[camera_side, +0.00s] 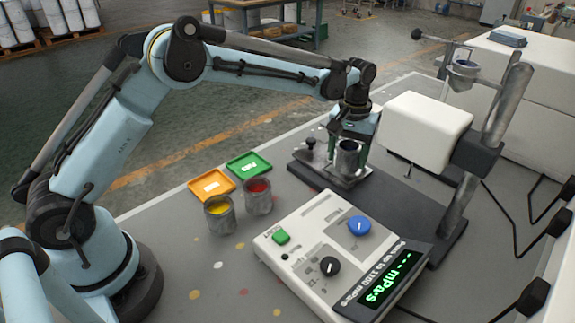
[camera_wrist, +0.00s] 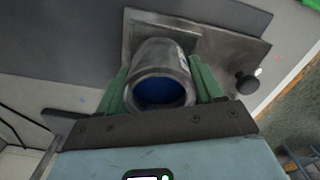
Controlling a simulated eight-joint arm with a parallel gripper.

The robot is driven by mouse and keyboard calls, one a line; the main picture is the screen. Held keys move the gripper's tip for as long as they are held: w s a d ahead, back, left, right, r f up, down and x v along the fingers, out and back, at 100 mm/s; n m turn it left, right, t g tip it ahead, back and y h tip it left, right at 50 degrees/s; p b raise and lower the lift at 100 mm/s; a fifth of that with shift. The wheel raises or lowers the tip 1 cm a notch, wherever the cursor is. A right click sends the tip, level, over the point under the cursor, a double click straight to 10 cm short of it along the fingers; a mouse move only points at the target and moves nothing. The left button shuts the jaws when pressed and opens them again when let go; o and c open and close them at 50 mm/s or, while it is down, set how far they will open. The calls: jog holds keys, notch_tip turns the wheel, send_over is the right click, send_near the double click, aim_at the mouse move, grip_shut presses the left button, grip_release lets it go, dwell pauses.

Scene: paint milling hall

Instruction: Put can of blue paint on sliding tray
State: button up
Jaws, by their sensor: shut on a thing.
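The can of blue paint (camera_wrist: 160,76) is a grey metal can with dark blue paint inside. My gripper (camera_wrist: 160,88) is shut on it, with a green finger on each side. In the side view the can (camera_side: 347,159) is upright, between the fingers of my gripper (camera_side: 350,150). The can is at the metal sliding tray (camera_side: 325,174), which has a small black knob at its left end. The tray plate also shows in the wrist view (camera_wrist: 215,52), below and around the can. I cannot tell whether the can's base touches it.
A viscometer with a white head (camera_side: 425,125) stands right of the tray. Its control box (camera_side: 340,250) is in front. A can of yellow paint (camera_side: 219,216) and a can of red paint (camera_side: 258,198) stand left, near an orange tray (camera_side: 211,186) and a green tray (camera_side: 248,165).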

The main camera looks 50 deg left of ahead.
jog(key=shift+f, duration=0.6)
jog(key=o, duration=1.2)
jog(key=shift+a, duration=0.15)
jog(key=shift+r, duration=0.1)
jog(key=s+a+r+t, duration=0.1)
jog(key=s+r, duration=0.1)
jog(key=r, duration=0.6)
jog(key=s+a+r+t, duration=0.1)
jog(key=s+r, duration=0.1)
jog(key=r, duration=0.6)
jog(key=s+a+f+m+t, duration=0.1)
jog(key=s+f, duration=0.1)
jog(key=s, duration=0.4)
jog(key=s+a+f+m+t, duration=0.2)
jog(key=s, duration=0.5)
jog(key=s+a+f+m+t, duration=0.1)
jog(key=s+t, duration=0.1)
jog(key=s, duration=0.4)
jog(key=shift+s+a+f, duration=0.2)
jog(key=shift+a+f, duration=0.2)
